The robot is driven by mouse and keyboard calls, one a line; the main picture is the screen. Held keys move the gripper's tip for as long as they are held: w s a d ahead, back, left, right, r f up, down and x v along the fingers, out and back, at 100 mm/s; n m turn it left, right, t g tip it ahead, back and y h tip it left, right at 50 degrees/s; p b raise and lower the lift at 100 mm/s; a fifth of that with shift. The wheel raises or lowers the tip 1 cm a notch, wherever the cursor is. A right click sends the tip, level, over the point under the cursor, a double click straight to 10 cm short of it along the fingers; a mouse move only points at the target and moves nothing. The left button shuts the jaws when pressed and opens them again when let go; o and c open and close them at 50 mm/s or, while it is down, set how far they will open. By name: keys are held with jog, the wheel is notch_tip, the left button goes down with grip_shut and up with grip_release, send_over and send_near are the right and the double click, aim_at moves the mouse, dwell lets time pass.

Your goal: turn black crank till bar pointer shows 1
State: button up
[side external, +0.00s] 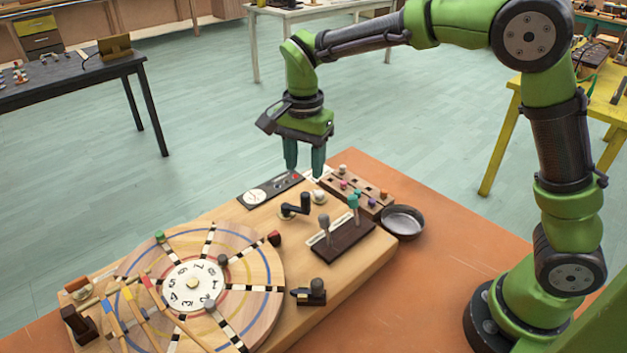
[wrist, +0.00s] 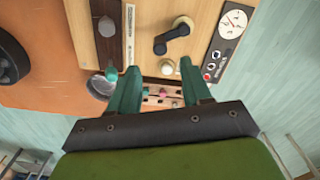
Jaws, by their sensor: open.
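The black crank (side external: 297,208) stands on the far half of the wooden board, with a flat arm and an upright knob. It also shows in the wrist view (wrist: 172,38), ahead of the fingertips. My gripper (side external: 304,172) is open and empty above the board's far end, apart from the crank; its fingers (wrist: 159,68) point down. The large wooden wheel (side external: 245,265) has a white numbered disc (side external: 191,286) at its centre, with digits at several angles. I cannot tell which part is the bar pointer or which digit it shows.
A black panel with a round dial (side external: 270,190) lies beside the crank. A slider block (side external: 338,240) with upright knobs, a peg block (side external: 358,192) and a dark bowl (side external: 402,222) stand nearby. A small black lever (side external: 310,293) sits near the wheel. Air around my gripper is clear.

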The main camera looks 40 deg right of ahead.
aim_at(305, 193)
notch_tip(305, 193, down, 9)
jog(key=shift+f, duration=0.1)
dwell(0.3)
grip_shut()
